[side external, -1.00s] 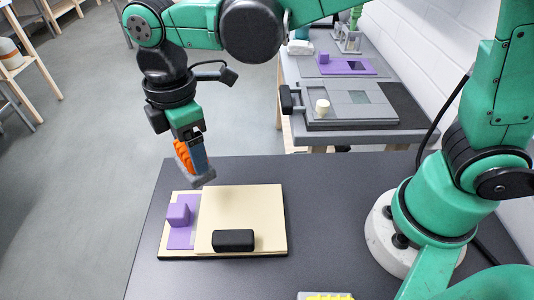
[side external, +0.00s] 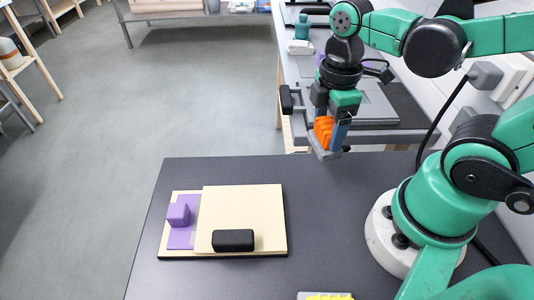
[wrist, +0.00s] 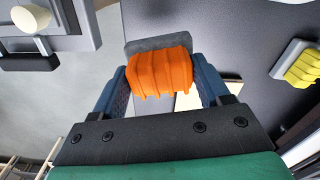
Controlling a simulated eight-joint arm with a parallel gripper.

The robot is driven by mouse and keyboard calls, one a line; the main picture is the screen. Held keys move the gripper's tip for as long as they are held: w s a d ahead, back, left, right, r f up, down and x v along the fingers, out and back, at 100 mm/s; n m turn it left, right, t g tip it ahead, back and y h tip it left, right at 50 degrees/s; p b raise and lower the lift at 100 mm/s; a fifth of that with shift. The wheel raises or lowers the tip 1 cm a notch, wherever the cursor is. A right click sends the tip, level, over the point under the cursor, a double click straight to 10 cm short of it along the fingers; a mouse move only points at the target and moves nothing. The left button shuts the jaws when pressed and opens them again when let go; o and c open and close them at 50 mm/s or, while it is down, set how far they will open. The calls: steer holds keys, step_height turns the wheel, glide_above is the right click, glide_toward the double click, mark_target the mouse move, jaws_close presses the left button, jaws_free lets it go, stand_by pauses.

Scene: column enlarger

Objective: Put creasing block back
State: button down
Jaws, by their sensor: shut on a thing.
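The creasing block (side external: 323,130) is an orange ribbed grip on a flat grey base. My gripper (side external: 330,122) is shut on its orange grip and holds it in the air, grey base downward, above the far edge of the dark front table. In the wrist view, the orange grip (wrist: 160,75) sits between the blue fingers of my gripper (wrist: 161,88), with its grey base (wrist: 158,43) showing behind it.
A cream board (side external: 240,200) with a purple piece (side external: 180,213) and a black block (side external: 233,240) lies on the front table (side external: 330,220). A yellow ribbed block (wrist: 302,66) is at the near edge. A grey bench (side external: 385,137) stands behind.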

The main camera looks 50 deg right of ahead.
steer(key=shift+f, duration=0.1)
stand_by(0.3)
steer(key=shift+s+f, duration=0.1)
steer(key=shift+f, duration=2.75)
steer(key=shift+f, duration=0.65)
jaws_free()
steer(key=shift+r, duration=0.15)
steer(key=shift+r, duration=3.9)
